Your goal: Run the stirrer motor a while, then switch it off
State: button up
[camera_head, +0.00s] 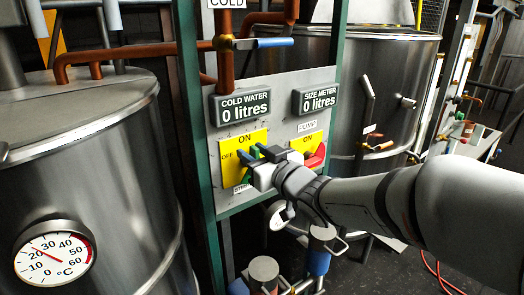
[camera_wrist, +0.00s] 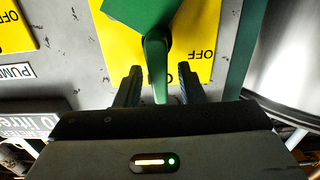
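The stirrer switch has a green handle (camera_wrist: 156,62) on a yellow ON/OFF plate (camera_head: 230,152), on the left of the grey panel in the head view. The wrist view is turned over; there the handle's lever points down, towards the lettering at the plate's ON edge and away from the OFF at the side. My gripper (camera_head: 257,154) is at this switch. In the wrist view my gripper (camera_wrist: 160,86) is open, its two fingers either side of the lever, with a visible gap on the right. The label below the plate is partly hidden by my gripper.
The pump switch with a red handle (camera_head: 317,156) is just right of my gripper. Steel vats (camera_head: 95,150) flank the panel; a blue-handled valve (camera_head: 262,43) is above.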

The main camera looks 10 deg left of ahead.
grip_shut()
dwell(0.3)
